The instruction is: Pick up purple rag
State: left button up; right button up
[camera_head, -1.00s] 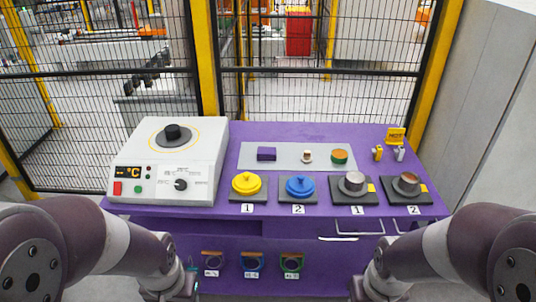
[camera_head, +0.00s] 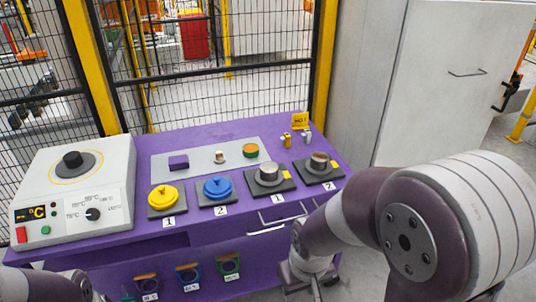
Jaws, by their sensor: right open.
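The purple rag (camera_head: 178,162) looks like a small folded dark purple block. It lies at the left end of a light grey mat (camera_head: 205,159) on the purple table. My right gripper (camera_head: 300,285) is low in front of the table, below the top's front edge and well away from the rag. It is open and holds nothing that I can see. Part of my left arm (camera_head: 50,285) shows at the lower left, but its gripper is not in view.
A white heater unit (camera_head: 75,190) stands on the left. Yellow (camera_head: 163,196) and blue (camera_head: 217,188) lidded items and two metal cups (camera_head: 269,172) line the front. A small cup (camera_head: 220,157) and an orange-green item (camera_head: 250,151) share the mat. A mesh fence stands behind.

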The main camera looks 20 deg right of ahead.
aim_at(179, 162)
jog(key=i+j, duration=0.1)
jog(key=i, duration=0.7)
jog(key=i+j, duration=0.1)
jog(key=i, duration=0.75)
